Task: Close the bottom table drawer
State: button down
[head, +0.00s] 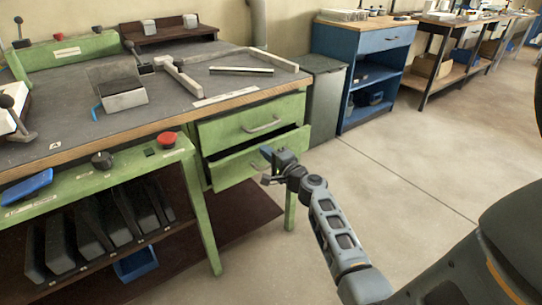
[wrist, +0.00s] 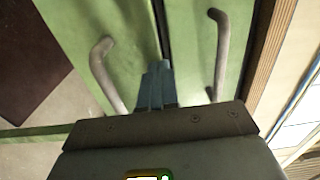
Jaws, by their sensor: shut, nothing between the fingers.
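The bottom drawer (head: 235,171) is the lower green drawer under the bench top. It stands partly open, with a dark gap above its front panel. Its front shows in the wrist view (wrist: 85,20) with a curved grey handle (wrist: 102,72). The top drawer (head: 230,128) above it looks closed, and its handle (wrist: 220,50) is at the right in the wrist view. My gripper (head: 268,153) is in front of the bottom drawer, near its handle and upper edge. Its fingers (wrist: 157,72) are together and empty. I cannot tell whether they touch the drawer.
The green-framed workbench (head: 150,110) carries clamps and metal profiles. A green leg (head: 203,215) stands left of the drawers. A grey bin (head: 326,95) and a blue cabinet (head: 385,42) stand behind to the right. The floor (head: 400,180) at right is clear.

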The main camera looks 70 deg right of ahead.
aim_at(258, 145)
jog(key=b+x, duration=0.1)
jog(key=x, duration=0.3)
jog(key=shift+f+b, duration=0.1)
jog(key=shift+b, duration=0.3)
jog(key=shift+w+d+r, duration=0.1)
jog(key=shift+w+r, duration=0.15)
jog(key=shift+w, duration=0.05)
